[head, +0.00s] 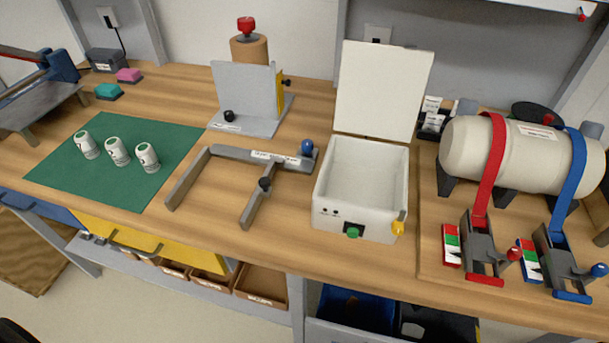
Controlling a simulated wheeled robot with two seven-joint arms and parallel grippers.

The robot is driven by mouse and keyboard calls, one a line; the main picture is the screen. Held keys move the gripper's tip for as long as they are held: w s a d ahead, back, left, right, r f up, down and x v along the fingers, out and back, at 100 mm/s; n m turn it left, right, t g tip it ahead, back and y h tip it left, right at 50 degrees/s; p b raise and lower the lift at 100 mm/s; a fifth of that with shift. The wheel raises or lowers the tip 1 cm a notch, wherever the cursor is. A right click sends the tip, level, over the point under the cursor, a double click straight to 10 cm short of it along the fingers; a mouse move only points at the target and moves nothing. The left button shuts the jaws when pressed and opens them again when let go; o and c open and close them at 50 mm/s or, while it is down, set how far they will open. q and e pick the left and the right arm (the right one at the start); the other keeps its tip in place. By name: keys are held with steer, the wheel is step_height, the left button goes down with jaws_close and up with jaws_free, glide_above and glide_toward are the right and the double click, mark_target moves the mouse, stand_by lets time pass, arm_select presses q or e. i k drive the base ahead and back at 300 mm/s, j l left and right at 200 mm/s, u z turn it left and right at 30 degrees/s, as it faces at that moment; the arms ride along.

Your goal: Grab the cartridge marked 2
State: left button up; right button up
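Three white cartridges with green tops stand in a row on a green mat (165,140) at the left of the bench: a left one (86,147), a middle one (118,153) and a right one (148,159). Each has dark marking on its side, but it is too small for me to read surely, so I cannot tell which is marked 2. The cartridges stand close together with small gaps. Neither of my grippers is in the head view.
A grey bracket frame (240,155) lies right of the mat. Beyond it stands an open white box (332,222) with its lid raised. A strapped tank (530,172) is at the right. A grey upright plate (245,90) stands behind. The mat's front is clear.

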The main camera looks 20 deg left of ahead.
mark_target(113, 146)
steer(key=u, duration=1.85)
steer(key=i+j+z, duration=0.1)
steer(key=i+j, duration=0.2)
